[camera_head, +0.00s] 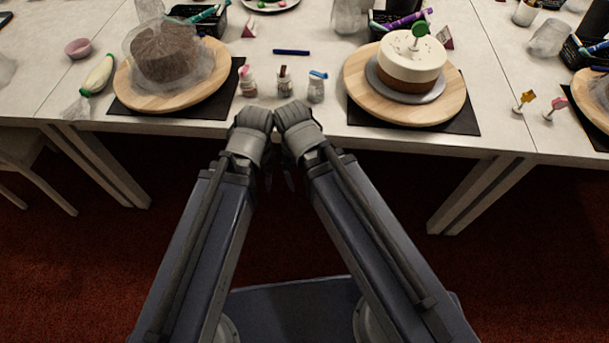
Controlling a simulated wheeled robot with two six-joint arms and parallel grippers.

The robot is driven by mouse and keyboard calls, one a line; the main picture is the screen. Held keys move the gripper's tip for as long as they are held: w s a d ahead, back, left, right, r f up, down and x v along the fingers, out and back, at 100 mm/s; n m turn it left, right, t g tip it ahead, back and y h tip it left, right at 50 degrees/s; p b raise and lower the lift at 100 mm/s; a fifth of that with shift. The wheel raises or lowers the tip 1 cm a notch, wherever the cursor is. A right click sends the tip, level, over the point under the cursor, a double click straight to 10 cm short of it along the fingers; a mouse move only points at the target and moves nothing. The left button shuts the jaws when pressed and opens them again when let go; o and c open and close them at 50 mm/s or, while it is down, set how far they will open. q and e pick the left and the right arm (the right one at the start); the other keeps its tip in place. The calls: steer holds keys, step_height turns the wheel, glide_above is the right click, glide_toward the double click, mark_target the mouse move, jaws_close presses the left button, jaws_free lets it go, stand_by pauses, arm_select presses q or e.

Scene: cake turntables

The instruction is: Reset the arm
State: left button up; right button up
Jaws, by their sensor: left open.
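Both my arms reach forward from the bottom of the head view and bend down at the wrists, side by side just in front of the table's near edge. My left gripper (267,180) hangs below its wrist, mostly hidden by the arm; it is open, and I see nothing held in it. My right gripper (289,181) hangs close beside it, also mostly hidden behind its arm, so its jaws cannot be made out. Both grippers are off the table, over the dark red floor.
The white table (300,74) lies ahead. A brown cake under clear wrap stands on the left wooden turntable (213,92); a white-and-brown cake (412,62) stands on the right turntable (365,94). Small jars (284,82) stand between them near the edge. A blue pen (291,52) lies behind.

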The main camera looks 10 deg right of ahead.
step_height(320, 180, up, 14)
steer(key=p, duration=1.3)
steer(key=shift+f+p, duration=0.15)
steer(key=shift+p, duration=0.2)
